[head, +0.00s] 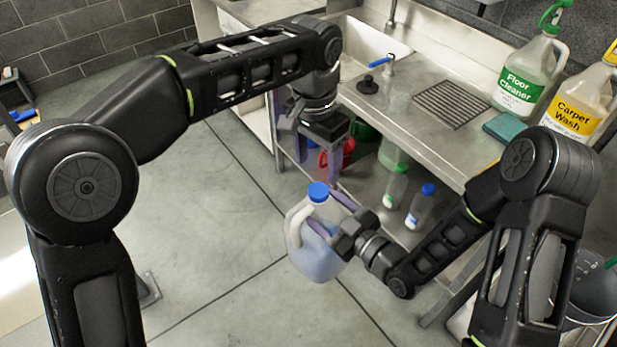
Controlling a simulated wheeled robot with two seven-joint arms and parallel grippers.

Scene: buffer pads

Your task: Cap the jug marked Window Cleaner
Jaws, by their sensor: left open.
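A translucent jug (312,262) with pale blue liquid is held up in front of the sink counter, roughly upright. No label shows on its visible side, so I cannot read its name. A blue cap (318,192) sits on its mouth; I cannot tell how tight it is. My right gripper (325,214) comes from the right, its purple fingers around the jug's upper part just below the neck. My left gripper (318,170) is open and points down just above and behind the cap, with nothing seen between its fingers.
A steel counter (405,128) with a sink holds a Floor Cleaner jug (524,80), a Carpet Wash jug (580,103), a teal sponge (509,128) and a black plunger-like stopper (368,84). Bottles and a red container (347,152) stand on the shelf below. Floor at left is clear.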

